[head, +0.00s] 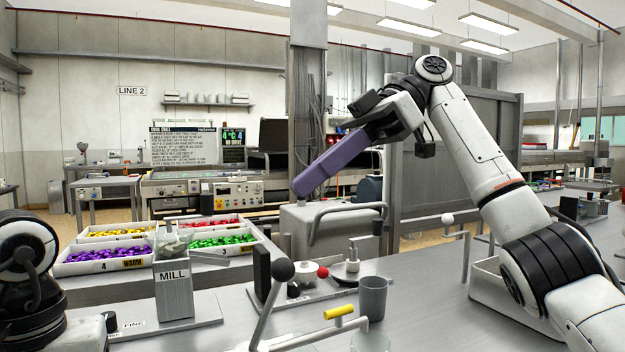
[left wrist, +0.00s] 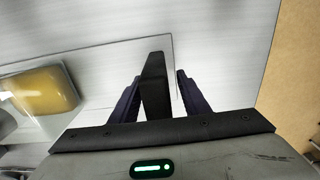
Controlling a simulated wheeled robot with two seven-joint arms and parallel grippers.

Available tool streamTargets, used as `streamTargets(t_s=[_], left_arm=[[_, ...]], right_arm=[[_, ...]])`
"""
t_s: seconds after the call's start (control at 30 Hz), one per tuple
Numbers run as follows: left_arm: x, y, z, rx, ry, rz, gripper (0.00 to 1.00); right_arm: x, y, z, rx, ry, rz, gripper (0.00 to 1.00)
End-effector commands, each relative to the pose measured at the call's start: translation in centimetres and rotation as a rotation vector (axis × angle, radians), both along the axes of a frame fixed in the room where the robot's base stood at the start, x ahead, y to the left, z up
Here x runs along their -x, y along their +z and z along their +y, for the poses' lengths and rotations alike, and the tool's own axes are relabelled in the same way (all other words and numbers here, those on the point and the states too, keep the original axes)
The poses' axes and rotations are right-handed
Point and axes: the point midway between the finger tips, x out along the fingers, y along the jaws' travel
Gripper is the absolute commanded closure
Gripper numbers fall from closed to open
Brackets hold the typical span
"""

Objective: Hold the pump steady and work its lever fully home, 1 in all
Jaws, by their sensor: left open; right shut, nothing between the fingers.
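I cannot tell for sure which thing is the pump. My right gripper (head: 302,186), with purple fingers, is shut and empty, raised high above the bench. My left gripper (left wrist: 158,85) is open in the left wrist view, its fingers on either side of a dark upright piece (left wrist: 154,75); contact is unclear. It is hidden in the head view.
A grey mill (head: 174,290) stands at left, before white trays of coloured pieces (head: 105,262). A yellow handle (head: 339,312) and a grey cup (head: 372,296) stand near front centre. A blurred yellow thing (left wrist: 40,92) lies left in the left wrist view. The bench right of the cup is clear.

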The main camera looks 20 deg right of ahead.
Motion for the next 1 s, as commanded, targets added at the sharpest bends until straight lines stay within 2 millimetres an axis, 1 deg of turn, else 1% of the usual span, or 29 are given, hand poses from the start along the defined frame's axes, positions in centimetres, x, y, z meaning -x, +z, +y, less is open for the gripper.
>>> streamTargets(t_s=[0.13,0.23,0.37,0.5,0.6,0.7,0.83,1.0], left_arm=[[-0.1,0.6,0.0,0.001,0.0,-0.003,0.58],[-0.1,1.8,-0.1,0.003,0.0,-0.005,0.58],[-0.1,4.5,-0.1,0.002,0.0,-0.006,0.58],[-0.1,7.5,-0.1,0.002,0.001,-0.004,0.58],[0.0,9.4,-0.1,0.001,-0.001,-0.003,0.58],[-0.1,10.8,-0.1,0.001,0.002,-0.002,0.58],[0.0,11.8,0.0,0.0,0.0,-0.001,0.58],[0.0,12.1,0.0,0.0,-0.001,0.0,0.58]], right_arm=[[0.0,0.0,0.0,0.0,0.0,0.0,1.0],[0.0,0.1,0.0,0.0,0.0,0.0,1.0],[0.0,0.1,0.0,0.0,0.0,0.0,1.0],[0.0,0.0,0.0,0.0,0.0,0.0,1.0],[0.0,0.0,0.0,0.0,0.0,0.0,1.0],[0.0,0.0,0.0,0.0,0.0,0.0,1.0],[0.0,0.0,0.0,0.0,0.0,0.0,1.0],[0.0,0.0,0.0,0.0,0.0,0.0,1.0]])
